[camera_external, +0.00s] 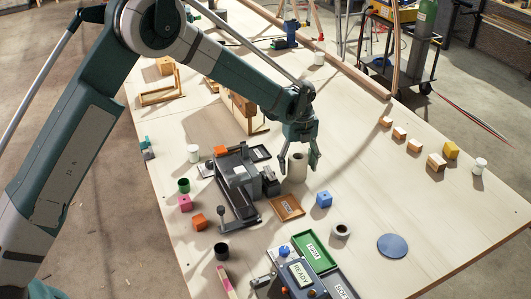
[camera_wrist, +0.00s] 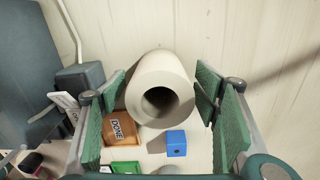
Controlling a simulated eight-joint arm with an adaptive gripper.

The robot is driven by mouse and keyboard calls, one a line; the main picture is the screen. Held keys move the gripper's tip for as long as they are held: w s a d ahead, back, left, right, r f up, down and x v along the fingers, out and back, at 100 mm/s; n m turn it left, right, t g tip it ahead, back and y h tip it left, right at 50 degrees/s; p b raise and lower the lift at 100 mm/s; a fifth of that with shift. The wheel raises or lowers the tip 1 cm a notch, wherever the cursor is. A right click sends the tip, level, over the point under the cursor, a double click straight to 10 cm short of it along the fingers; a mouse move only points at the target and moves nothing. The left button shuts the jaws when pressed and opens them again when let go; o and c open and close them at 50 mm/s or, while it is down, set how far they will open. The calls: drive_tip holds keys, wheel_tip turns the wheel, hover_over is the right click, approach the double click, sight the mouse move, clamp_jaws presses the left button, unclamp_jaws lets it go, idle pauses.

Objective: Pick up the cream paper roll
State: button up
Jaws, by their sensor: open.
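The cream paper roll (camera_external: 297,167) stands upright on the light wooden table, just right of a dark vise-like machine. In the wrist view the roll (camera_wrist: 145,88) shows its open end and dark hollow core. My gripper (camera_external: 299,168) points down over the roll with its fingers apart. In the wrist view the green pads of my gripper (camera_wrist: 163,95) are on either side of the roll, with a gap visible on the right. On the left, the pad is close to the roll; I cannot tell whether they touch.
The dark machine (camera_external: 238,178) stands close on the left. A brown DONE tray (camera_external: 287,207) and a blue cube (camera_external: 323,199) lie just in front.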

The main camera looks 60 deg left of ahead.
idle(0.4)
drive_tip(key=c, duration=1)
drive_tip(key=shift+r, duration=0.2)
drive_tip(key=shift+r+b, duration=0.45)
drive_tip(key=shift+r, duration=4.35)
